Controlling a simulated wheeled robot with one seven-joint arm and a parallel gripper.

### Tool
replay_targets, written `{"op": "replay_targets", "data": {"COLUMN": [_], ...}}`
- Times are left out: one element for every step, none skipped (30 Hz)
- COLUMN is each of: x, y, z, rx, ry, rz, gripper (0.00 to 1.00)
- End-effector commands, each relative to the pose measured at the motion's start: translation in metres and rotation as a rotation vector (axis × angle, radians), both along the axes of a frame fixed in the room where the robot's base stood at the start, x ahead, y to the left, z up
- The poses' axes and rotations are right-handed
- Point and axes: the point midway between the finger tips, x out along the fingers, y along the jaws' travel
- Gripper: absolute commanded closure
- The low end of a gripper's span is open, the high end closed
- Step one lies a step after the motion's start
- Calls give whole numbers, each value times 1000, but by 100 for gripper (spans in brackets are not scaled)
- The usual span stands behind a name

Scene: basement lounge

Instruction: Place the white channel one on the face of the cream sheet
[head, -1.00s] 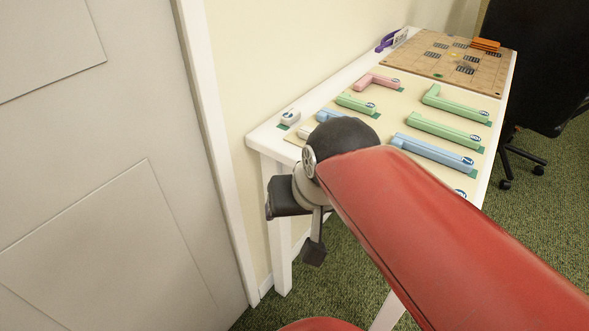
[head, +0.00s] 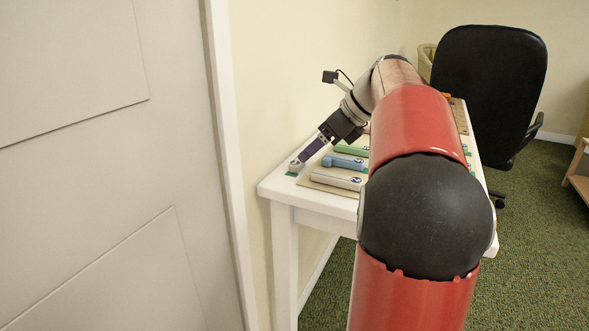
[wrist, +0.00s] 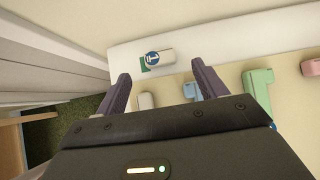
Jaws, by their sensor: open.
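In the wrist view the white piece (wrist: 165,56) lies ahead of my fingertips, beside a small green patch, and the cream sheet (wrist: 230,76) lies nearer. My gripper (head: 304,158) is open and tilted down over the white piece in the head view. Nothing shows between its purple fingers (wrist: 162,82). Whether a finger touches the piece is unclear.
The sheet bears a longer whitish piece (head: 335,181), a blue piece (head: 343,162) and a green piece (head: 352,149). A pink piece (wrist: 311,66) also shows in the wrist view. The wall borders the table's left side. A black chair (head: 489,90) stands beyond. My arm hides much of the table.

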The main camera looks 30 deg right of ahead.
Motion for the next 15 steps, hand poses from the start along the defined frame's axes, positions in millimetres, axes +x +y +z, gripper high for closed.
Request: {"op": "replay_targets", "data": {"x": [3,5,8,10,13,17,19,21,24,25,27,28,28,29,29], "y": [3,4,7,9,11,14,16,18,20,21,22,23,24,24,24], "z": [-6,-9,-13,-17,-20,-25,-28,-31,-34,-36,-37,-39,-39,-39,-39], "rx": [1,1,0,0,0,-1,-1,0,-2,-2,-2,-2,-2,-2,-3], "ry": [2,2,1,1,1,0,0,1,0,0,0,0,0,0,-1], "rz": [1,1,2,2,3,4,4,3,3,3,3,3,2,2,2], "gripper": [29,29,29,29,29,29,29,29,29,29,29,29,29,29,29]}}
